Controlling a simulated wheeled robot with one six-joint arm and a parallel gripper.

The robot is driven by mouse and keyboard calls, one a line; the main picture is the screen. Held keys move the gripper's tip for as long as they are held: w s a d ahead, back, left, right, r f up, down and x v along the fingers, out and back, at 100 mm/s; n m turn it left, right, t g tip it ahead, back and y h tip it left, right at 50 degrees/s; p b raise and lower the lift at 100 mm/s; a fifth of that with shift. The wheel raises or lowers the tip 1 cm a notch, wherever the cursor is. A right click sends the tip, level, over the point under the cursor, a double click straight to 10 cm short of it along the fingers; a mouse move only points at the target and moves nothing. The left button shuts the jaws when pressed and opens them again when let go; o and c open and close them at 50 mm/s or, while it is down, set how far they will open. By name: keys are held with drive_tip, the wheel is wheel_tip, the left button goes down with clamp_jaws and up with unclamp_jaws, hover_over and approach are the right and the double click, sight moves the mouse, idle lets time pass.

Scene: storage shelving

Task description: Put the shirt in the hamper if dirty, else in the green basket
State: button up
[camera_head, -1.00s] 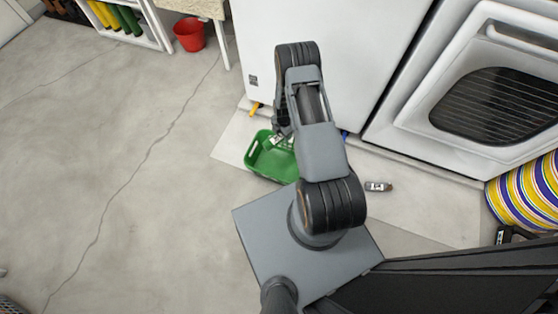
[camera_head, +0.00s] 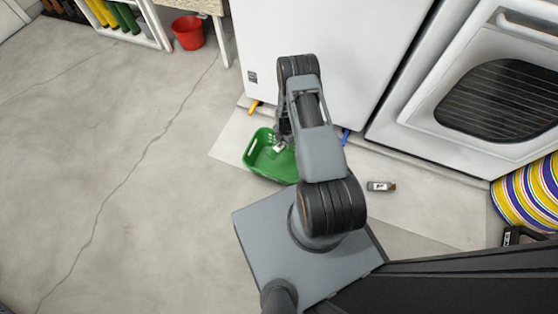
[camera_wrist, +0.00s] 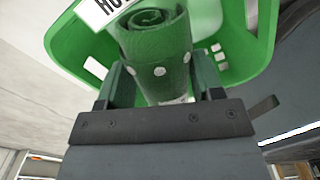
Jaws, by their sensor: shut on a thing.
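The shirt (camera_wrist: 155,60) is a dark green roll with a few pale round spots; I cannot tell whether they are stains or pattern. My gripper (camera_wrist: 158,84) is shut on it, one finger on each side. In the wrist view, the green basket (camera_wrist: 68,45) is right behind the roll, with a white lettered label at its rim. In the head view, the basket (camera_head: 262,170) stands on the floor by the white appliance, and my gripper (camera_head: 281,138) is over its far side. The shirt is hard to make out there.
A striped rounded container (camera_head: 525,195), possibly the hamper, is at the right edge. A small bottle (camera_head: 381,186) lies on the floor mat right of my arm. White appliances (camera_head: 320,50) stand behind. A red bucket (camera_head: 187,33) is at upper left. The left floor is clear.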

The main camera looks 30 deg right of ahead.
drive_tip(key=o, duration=1.1)
wheel_tip(320, 180, up, 14)
drive_tip(key=p, duration=0.5)
drive_tip(key=shift+f, duration=0.1)
